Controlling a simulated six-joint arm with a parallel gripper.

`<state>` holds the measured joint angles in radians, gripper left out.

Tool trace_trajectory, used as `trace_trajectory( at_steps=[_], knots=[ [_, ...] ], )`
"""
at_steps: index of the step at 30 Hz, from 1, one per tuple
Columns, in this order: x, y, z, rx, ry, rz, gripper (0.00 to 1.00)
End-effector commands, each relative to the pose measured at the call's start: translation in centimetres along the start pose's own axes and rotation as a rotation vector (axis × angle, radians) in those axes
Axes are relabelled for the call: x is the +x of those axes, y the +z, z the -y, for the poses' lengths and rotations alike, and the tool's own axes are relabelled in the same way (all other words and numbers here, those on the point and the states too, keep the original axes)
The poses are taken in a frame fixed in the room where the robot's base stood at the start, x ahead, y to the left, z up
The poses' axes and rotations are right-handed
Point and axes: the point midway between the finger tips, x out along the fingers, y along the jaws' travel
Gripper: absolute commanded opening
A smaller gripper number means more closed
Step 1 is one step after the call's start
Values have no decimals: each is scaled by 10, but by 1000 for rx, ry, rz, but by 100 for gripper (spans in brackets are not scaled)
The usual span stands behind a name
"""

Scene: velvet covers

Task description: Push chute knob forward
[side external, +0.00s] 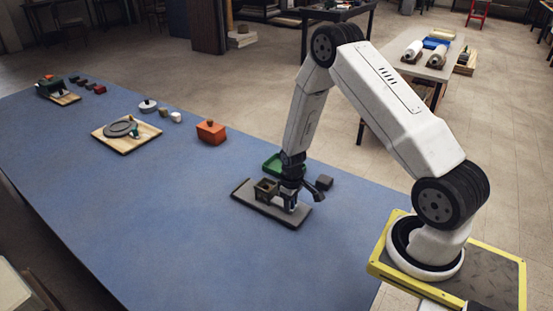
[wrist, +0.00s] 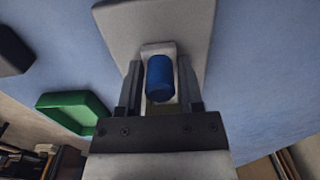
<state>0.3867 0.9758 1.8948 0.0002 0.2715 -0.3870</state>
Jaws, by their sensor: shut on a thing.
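The blue knob (wrist: 159,78) is a short upright cylinder in a pale holder (wrist: 151,49) in the wrist view. My gripper (wrist: 160,92) has one dark finger on each side of it and is shut on it. The holder stands on a grey board (wrist: 140,17). In the side view my gripper (side external: 290,197) reaches down over the right part of the grey board (side external: 243,193). A small dark open-topped box (side external: 265,190), perhaps the chute, stands on the board just left of my gripper. The knob is mostly hidden by my gripper there.
A green tray (side external: 271,163) and a dark grey block (side external: 324,183) lie close behind the board; the tray also shows in the wrist view (wrist: 75,110). An orange box (side external: 211,131) and a wooden board (side external: 112,144) stand farther left. The blue table front is clear.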

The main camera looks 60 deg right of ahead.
Motion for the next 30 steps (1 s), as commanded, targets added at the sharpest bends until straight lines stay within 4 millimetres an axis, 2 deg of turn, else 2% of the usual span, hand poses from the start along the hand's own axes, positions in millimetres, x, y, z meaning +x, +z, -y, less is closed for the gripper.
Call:
trace_trajectory(
  at_steps=[30],
  knots=[
    [0,-37,0,-1,1,-3,14]
  ],
)
